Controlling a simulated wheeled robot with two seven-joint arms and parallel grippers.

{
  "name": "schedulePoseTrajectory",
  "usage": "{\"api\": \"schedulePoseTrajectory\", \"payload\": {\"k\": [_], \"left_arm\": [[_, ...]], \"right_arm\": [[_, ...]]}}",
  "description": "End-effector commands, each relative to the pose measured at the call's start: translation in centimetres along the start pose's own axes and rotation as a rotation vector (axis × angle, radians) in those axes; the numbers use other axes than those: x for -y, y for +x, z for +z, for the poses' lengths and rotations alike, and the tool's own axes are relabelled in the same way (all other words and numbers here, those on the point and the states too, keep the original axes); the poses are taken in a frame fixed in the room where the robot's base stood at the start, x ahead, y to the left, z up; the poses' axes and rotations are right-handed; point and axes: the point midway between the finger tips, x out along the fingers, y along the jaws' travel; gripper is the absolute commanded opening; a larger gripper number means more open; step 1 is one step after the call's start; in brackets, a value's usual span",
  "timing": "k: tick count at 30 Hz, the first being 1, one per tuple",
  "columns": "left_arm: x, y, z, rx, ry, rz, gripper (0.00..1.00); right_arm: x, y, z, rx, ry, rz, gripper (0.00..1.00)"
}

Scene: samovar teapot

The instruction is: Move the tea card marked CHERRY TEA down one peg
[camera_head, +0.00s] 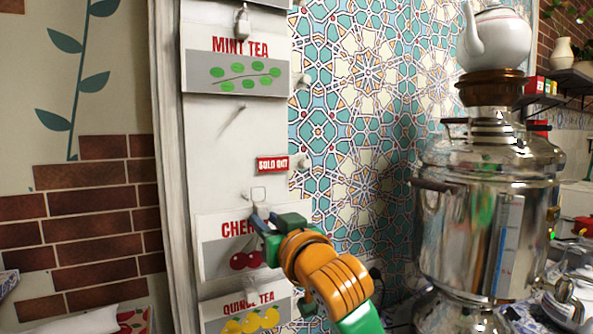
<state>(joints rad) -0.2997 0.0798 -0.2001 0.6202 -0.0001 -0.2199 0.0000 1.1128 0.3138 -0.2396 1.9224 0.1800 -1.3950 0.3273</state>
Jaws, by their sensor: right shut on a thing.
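The CHERRY TEA card (218,255) is white and grey with red lettering and red cherries, low on the white board. Its wire hanger loop (258,194) shows above it; I cannot tell whether the loop is on a peg. My right gripper (263,222), green with an orange wrist, is shut on the card at its top edge and hides part of the name. A bare peg (233,118) sticks out below the MINT TEA card (247,72). My left gripper is not in view.
The QUINCE TEA card (215,316) is just below the CHERRY TEA card. A red SOLD OUT sign (272,164) is on the board above the loop. A large silver samovar (450,220) with a white teapot (495,40) on top stands to the right.

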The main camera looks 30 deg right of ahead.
Motion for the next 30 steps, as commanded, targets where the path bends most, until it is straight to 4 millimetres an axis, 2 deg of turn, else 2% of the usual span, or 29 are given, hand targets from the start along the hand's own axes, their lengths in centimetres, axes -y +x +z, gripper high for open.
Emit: {"api": "schedulePoseTrajectory", "payload": {"k": [1,4,8,30], "left_arm": [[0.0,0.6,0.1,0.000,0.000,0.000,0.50],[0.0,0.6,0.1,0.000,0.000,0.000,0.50],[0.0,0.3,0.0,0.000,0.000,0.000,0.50],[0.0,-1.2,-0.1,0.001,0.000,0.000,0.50]], "right_arm": [[0.3,-0.1,1.2,0.002,-0.001,-0.010,0.00],[0.7,-0.1,1.9,0.001,0.000,-0.021,0.00],[0.7,0.5,1.8,0.001,0.000,-0.022,0.00],[0.8,6.7,2.1,0.003,-0.001,-0.021,0.00]]}}
